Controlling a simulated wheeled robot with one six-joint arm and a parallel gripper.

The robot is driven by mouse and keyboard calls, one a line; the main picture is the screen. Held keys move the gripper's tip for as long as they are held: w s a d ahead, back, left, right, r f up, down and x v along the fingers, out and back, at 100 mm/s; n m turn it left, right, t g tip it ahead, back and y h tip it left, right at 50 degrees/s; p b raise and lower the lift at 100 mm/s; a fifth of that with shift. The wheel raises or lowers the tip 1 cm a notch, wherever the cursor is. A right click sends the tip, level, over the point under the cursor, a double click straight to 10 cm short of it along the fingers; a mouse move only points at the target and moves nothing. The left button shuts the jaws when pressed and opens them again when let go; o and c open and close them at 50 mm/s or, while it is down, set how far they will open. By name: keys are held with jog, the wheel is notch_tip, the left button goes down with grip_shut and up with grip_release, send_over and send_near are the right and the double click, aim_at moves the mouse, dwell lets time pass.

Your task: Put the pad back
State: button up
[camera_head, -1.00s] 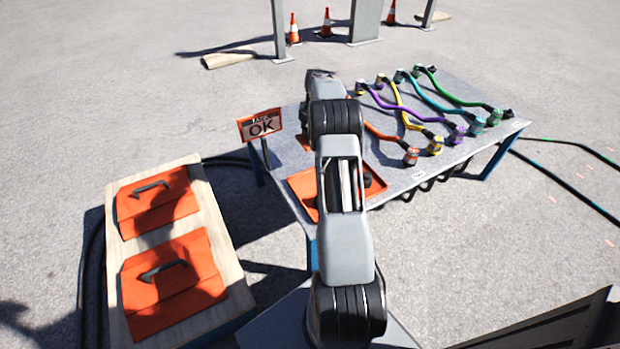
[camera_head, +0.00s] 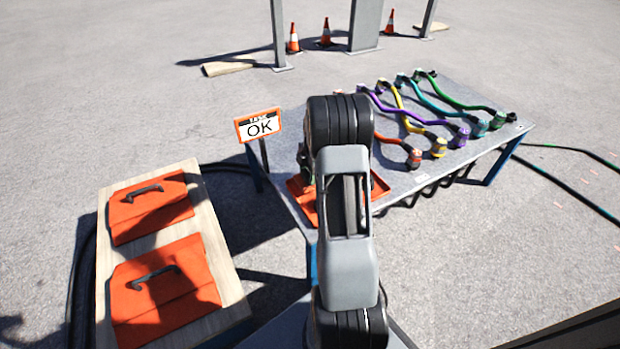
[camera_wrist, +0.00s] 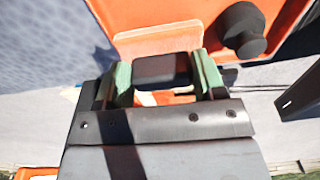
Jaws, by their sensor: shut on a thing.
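In the wrist view my gripper (camera_wrist: 164,78) has green-tipped fingers shut on a dark block (camera_wrist: 162,68), which I take to be the pad. Its underside is hidden. A pale orange flat piece (camera_wrist: 158,40) shows just beyond the block; I cannot tell whether it belongs to the pad. The orange tray (camera_wrist: 282,20) lies beyond, with a black round knob (camera_wrist: 243,30) in it. In the head view the tray (camera_head: 380,186) lies at the near left of the grey table (camera_head: 405,180), and my arm hides the held block and much of the tray.
An OK sign (camera_head: 259,126) stands at the table's left edge. Several coloured cables, including a purple cable (camera_head: 410,117) and a green cable (camera_head: 460,98), lie across the table's right. At left, a wooden board (camera_head: 222,255) bears two orange panels with black handles. Cones stand far back.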

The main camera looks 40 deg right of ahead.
jog(key=shift+f, duration=1.3)
jog(key=shift+f+b, duration=0.1)
jog(key=shift+b, duration=0.2)
jog(key=shift+f, duration=0.15)
jog(key=o, duration=0.9)
